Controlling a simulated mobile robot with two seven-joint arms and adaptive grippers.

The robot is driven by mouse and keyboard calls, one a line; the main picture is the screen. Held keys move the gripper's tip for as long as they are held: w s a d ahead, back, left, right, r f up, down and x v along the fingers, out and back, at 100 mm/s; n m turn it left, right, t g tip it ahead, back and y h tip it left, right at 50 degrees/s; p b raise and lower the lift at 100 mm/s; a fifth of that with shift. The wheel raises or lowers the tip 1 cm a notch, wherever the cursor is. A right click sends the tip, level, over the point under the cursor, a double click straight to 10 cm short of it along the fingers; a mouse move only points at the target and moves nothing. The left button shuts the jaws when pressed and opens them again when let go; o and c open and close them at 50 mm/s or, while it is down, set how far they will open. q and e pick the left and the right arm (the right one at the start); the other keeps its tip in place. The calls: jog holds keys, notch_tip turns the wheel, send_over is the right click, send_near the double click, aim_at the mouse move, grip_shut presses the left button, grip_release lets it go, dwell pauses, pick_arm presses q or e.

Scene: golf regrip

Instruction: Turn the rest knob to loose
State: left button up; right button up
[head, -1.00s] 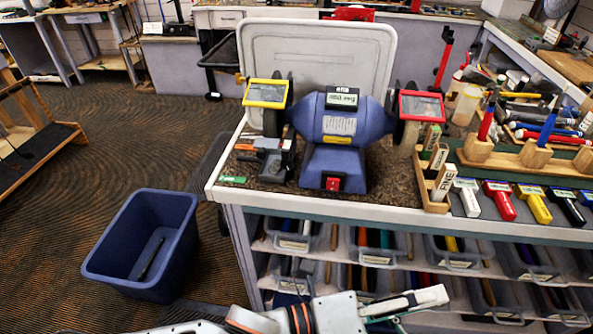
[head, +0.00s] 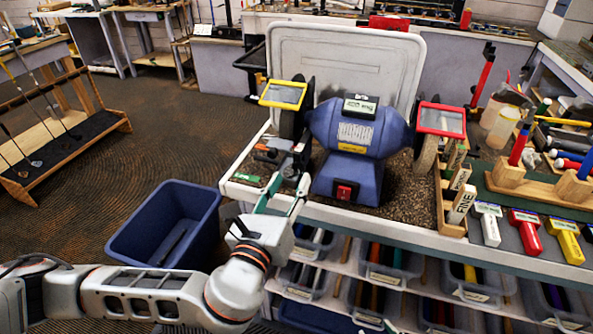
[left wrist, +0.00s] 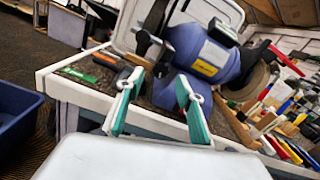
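The blue bench grinder (head: 352,150) stands on the bench, with a red switch on its front; it also shows in the left wrist view (left wrist: 204,52). A dark tool rest (head: 289,162) is at its left wheel, partly behind my gripper. I cannot clearly pick out the rest knob or its setting. My left gripper (head: 290,184) is at the bench's front edge, just in front of the rest.
A blue bin (head: 170,228) stands on the floor left of the bench. Wooden blocks (head: 457,200) and colored clubs or hammers (head: 527,228) lie right of the grinder. Clear trays (head: 390,272) fill the shelf below. A green strip (head: 247,180) lies at the bench's left corner.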

aim_at(298, 168)
pick_arm(q)
jog(key=x, duration=0.5)
jog(key=shift+s, duration=0.1)
grip_shut()
